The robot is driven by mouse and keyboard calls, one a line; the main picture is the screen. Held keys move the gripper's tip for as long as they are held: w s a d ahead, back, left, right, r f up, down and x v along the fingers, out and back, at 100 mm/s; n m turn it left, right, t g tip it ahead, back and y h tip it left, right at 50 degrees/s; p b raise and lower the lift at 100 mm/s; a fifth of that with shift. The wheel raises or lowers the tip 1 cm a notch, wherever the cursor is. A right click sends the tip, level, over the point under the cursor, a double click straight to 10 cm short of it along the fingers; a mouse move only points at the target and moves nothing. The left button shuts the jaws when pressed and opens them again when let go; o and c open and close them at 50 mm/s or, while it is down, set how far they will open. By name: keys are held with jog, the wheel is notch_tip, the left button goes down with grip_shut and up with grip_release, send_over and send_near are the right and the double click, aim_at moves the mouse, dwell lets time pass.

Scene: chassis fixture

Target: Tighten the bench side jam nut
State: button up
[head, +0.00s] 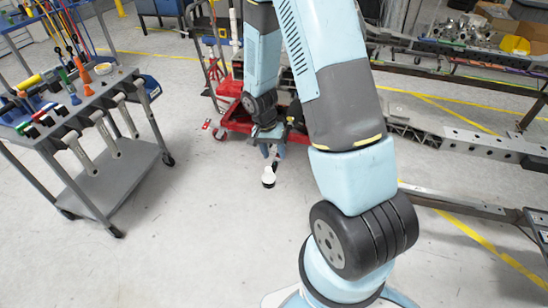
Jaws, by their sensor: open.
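My gripper (272,150) hangs at the end of my blue and grey arm in the middle of the head view, in front of a red wheeled jack or cart. Its fingers point down and look apart; it is small in the picture. The grey chassis rail (470,139) with holes runs across the right side, partly behind my arm. I cannot make out the jam nut; it is too small or hidden.
A grey tool cart (110,170) stands at the left, with wrenches hung along its side and screwdrivers on top. The red wheeled jack or cart (236,122) is behind my gripper. Bare floor (200,230) lies between the tool cart and my base. Yellow lines mark the floor.

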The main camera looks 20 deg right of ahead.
aim_at(276, 162)
jog(key=shift+x, duration=1.35)
jog(key=shift+c, duration=0.3)
